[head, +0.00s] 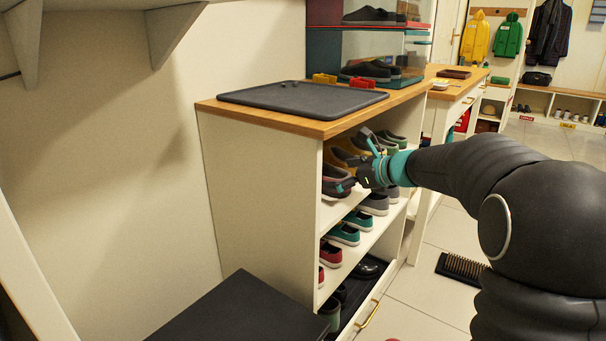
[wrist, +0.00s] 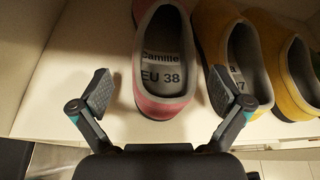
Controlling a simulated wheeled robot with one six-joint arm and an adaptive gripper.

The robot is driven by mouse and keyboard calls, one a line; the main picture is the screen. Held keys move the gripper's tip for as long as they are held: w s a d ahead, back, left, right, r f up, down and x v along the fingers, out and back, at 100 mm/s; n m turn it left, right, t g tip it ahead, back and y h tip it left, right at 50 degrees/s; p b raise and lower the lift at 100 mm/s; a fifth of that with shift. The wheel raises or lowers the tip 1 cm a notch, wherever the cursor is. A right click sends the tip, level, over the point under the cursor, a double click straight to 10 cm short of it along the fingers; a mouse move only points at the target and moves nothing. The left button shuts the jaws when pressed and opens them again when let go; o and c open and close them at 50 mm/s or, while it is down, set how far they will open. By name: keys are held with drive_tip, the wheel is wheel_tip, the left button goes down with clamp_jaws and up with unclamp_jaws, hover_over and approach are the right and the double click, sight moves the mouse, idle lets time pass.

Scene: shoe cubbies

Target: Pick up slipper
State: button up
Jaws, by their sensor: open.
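A pink slipper (wrist: 166,100) with a grey lining and the words "Camille" and "EU 38" inside sits on the cubby shelf, heel toward me, in the wrist view. My gripper (wrist: 163,98) is open, with one finger on each side of its heel and a gap at the left. The right finger overlaps a yellow slipper (wrist: 258,88) beside it; I cannot tell if it touches. In the head view my gripper (head: 362,163) is at the top cubby row, by a dark reddish shoe (head: 337,182). The slipper's toe is out of frame.
More yellow footwear (wrist: 290,75) stands close on the right. Bare shelf (wrist: 85,45) shows at the left. The wooden cubby top (head: 318,127) with a dark tray (head: 300,97) is above. Lower rows hold teal shoes (head: 343,235) and red shoes (head: 331,254).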

drive_tip(key=x, duration=0.5)
drive_tip(key=shift+w+d, duration=0.2)
drive_tip(key=c, duration=1.3)
